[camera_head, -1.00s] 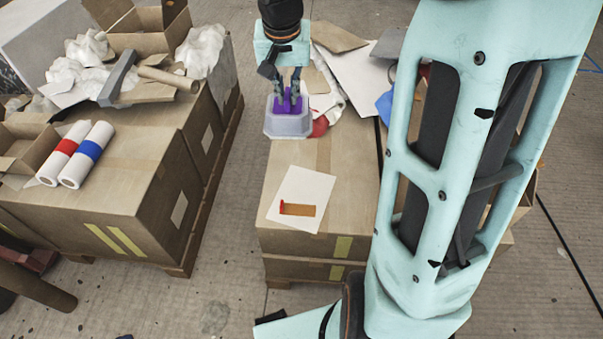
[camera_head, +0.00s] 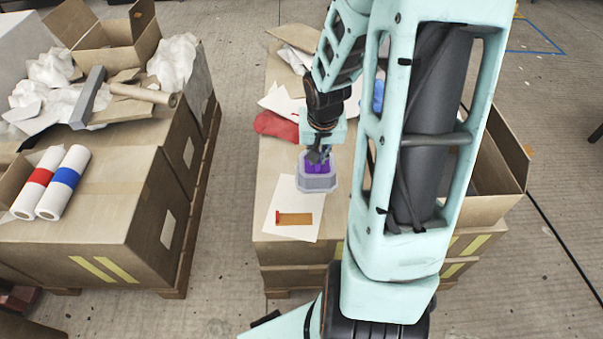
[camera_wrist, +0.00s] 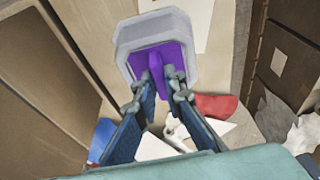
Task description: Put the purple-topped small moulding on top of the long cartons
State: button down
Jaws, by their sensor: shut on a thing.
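The purple-topped small moulding (camera_head: 318,184) is a pale grey tray-like block with a purple raised top. My gripper (camera_head: 318,160) is shut on its purple top, from above. The moulding appears level, over the middle carton stack (camera_head: 270,222), beside the upper edge of a white sheet. I cannot tell how high it is above the carton. In the wrist view the moulding (camera_wrist: 124,42) is at the top centre, with my gripper's fingers (camera_wrist: 160,78) on the purple ridge. Its underside is hidden.
The white sheet (camera_head: 308,205) bears an orange, red-handled tool (camera_head: 294,219). A red cloth (camera_head: 276,126) and loose papers lie behind. Left cartons (camera_head: 110,215) bear two white rolls (camera_head: 62,182), scraps and an open box. An open carton (camera_head: 490,165) stands right. A floor gap separates the stacks.

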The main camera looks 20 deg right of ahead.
jog(key=w+f, duration=0.1)
jog(key=w, duration=0.1)
jog(key=w+a+f+b, duration=0.1)
jog(key=w, duration=0.1)
jog(key=w+a+f, duration=0.1)
jog(key=w, duration=0.1)
jog(key=shift+w+f+b, duration=0.25)
jog(key=shift+w+b, duration=0.1)
jog(key=shift+w+a+f+b, duration=0.2)
jog(key=shift+w+f+b, duration=0.5)
jog(key=shift+f, duration=0.75)
jog(key=shift+w+a+f+b, duration=0.25)
jog(key=shift+w+f, duration=0.8)
jog(key=shift+f, duration=0.45)
jog(key=shift+w+a+f+b, duration=0.15)
jog(key=shift+w+f+b, duration=0.55)
jog(key=shift+f, duration=0.75)
jog(key=shift+w, duration=0.15)
jog(key=shift+f, duration=0.25)
jog(key=c, duration=2)
grip_release()
jog(key=shift+r, duration=0.1)
